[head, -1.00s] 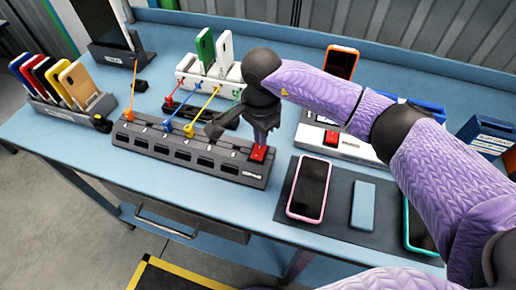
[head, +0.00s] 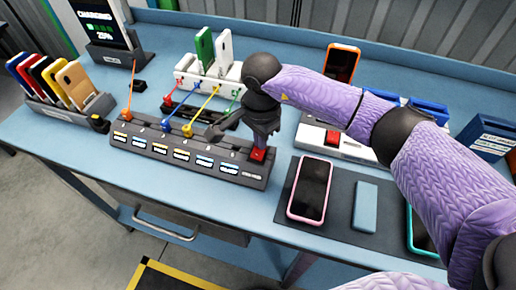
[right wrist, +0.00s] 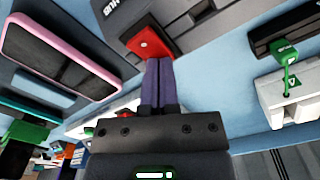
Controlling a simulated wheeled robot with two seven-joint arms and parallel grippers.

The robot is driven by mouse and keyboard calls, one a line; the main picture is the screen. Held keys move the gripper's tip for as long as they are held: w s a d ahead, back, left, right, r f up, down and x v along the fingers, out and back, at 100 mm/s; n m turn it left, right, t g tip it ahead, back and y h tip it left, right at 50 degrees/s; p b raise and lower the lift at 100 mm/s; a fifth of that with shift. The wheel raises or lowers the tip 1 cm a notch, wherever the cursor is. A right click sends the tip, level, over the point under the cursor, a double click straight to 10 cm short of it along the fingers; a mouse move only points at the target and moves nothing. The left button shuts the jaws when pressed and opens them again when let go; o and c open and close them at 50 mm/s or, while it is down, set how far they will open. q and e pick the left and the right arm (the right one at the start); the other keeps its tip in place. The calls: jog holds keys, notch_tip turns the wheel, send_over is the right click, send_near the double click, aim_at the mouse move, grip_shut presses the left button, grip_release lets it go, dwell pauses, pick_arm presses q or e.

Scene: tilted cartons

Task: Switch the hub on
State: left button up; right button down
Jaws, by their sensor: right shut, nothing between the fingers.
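The hub (head: 190,160) is a long dark grey block on the blue bench, with a row of small labelled windows that are lit in the head view. Its red switch (head: 258,155) is at the right end; it also shows in the right wrist view (right wrist: 148,42). My right gripper (head: 261,137) points down at the switch, its fingers (right wrist: 158,68) shut and empty. The fingertips are at the switch's edge; I cannot tell whether they touch it. Colored cables run from the hub's back edge. My left gripper is not in view.
A white power strip (head: 345,145) with another red switch lies right of the hub. A pink phone (head: 309,188) and a blue-grey block (head: 365,206) lie on a dark mat in front. A phone rack (head: 62,88) stands left.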

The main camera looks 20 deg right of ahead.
jog(key=shift+r, duration=0.1)
notch_tip(320, 180, up, 7)
jog(key=p, duration=0.4)
jog(key=shift+p, duration=0.4)
jog(key=shift+f, duration=0.2)
